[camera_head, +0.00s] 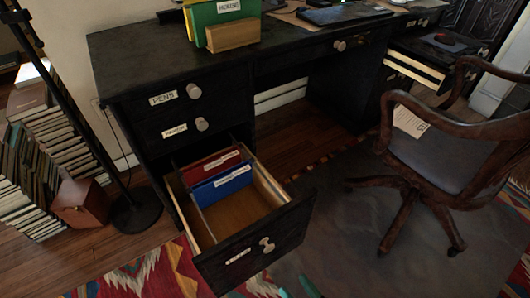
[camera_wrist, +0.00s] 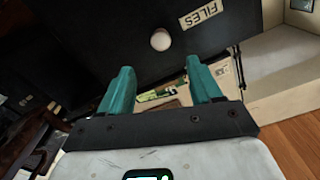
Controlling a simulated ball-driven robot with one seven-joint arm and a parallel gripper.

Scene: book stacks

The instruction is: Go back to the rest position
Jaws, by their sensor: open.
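My gripper shows in the wrist view (camera_wrist: 162,78) with its two teal fingers apart and nothing between them. Only small teal tips of it show at the bottom edge of the head view. A dark drawer front (camera_wrist: 120,35) with a round pale knob (camera_wrist: 160,40) and a "FILES" label (camera_wrist: 201,14) lies just beyond the fingertips. The fingers are apart from the knob. In the head view, the lower left desk drawer (camera_head: 282,240) stands pulled out, holding a red folder (camera_head: 207,168) and a blue folder (camera_head: 222,186).
The black desk (camera_head: 150,55) has two closed drawers above the open one. A wooden swivel chair (camera_head: 440,160) stands to the right. A lamp base (camera_head: 136,214) and stacked books (camera_head: 25,190) are at left. Another drawer (camera_head: 415,70) is open at upper right. A dark rug (camera_head: 345,245) lies in front.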

